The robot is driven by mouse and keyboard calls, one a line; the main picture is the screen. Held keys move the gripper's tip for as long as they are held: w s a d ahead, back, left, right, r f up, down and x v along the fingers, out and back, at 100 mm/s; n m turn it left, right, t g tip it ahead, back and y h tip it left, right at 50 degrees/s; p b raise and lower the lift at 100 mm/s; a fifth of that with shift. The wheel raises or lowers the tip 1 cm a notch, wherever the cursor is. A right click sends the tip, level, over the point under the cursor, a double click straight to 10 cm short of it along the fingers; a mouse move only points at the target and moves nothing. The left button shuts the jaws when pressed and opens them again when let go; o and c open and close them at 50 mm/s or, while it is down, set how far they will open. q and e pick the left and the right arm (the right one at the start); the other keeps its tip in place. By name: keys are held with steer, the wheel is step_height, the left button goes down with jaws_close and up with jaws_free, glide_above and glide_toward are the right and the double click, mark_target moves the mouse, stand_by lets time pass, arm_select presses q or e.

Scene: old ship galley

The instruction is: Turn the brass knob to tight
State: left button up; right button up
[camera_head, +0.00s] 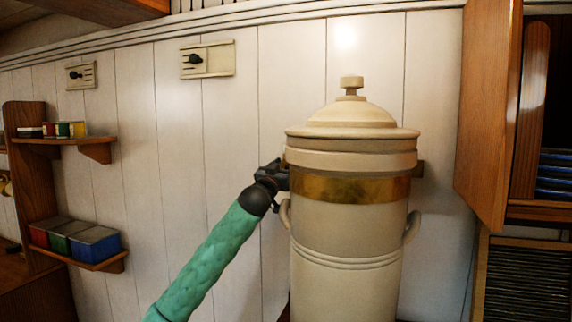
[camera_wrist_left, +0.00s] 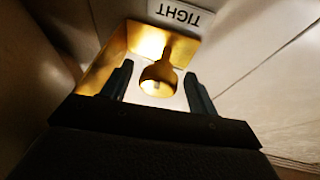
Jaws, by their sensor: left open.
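The brass knob (camera_wrist_left: 158,78) shows in the left wrist view, on a brass plate (camera_wrist_left: 108,62). A white label reading TIGHT (camera_wrist_left: 181,14), upside down in this view, sits beside the plate. My left gripper (camera_wrist_left: 158,78) is open, with one finger on each side of the knob and visible gaps to both. In the head view my left gripper (camera_head: 281,174) is at the left side of the cream urn (camera_head: 345,235), by its brass band (camera_head: 345,189). The knob is hidden from the head view. My right gripper is not in view.
The urn has a side handle (camera_head: 412,227) and a domed lid (camera_head: 351,112). An open wooden cabinet door (camera_head: 488,110) stands at the right. Shelves with tins (camera_head: 95,245) are on the left wall. Wall switches (camera_head: 207,59) are above.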

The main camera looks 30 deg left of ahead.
arm_select(q)
steer(key=c, duration=1)
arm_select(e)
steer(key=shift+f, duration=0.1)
arm_select(q)
steer(key=shift+m, duration=0.4)
steer(key=shift+m+h, duration=0.4)
steer(key=shift+m+b, duration=0.3)
steer(key=shift+m, duration=0.1)
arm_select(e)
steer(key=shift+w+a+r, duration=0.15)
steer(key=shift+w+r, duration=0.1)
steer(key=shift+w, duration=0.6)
arm_select(q)
steer(key=o, duration=1)
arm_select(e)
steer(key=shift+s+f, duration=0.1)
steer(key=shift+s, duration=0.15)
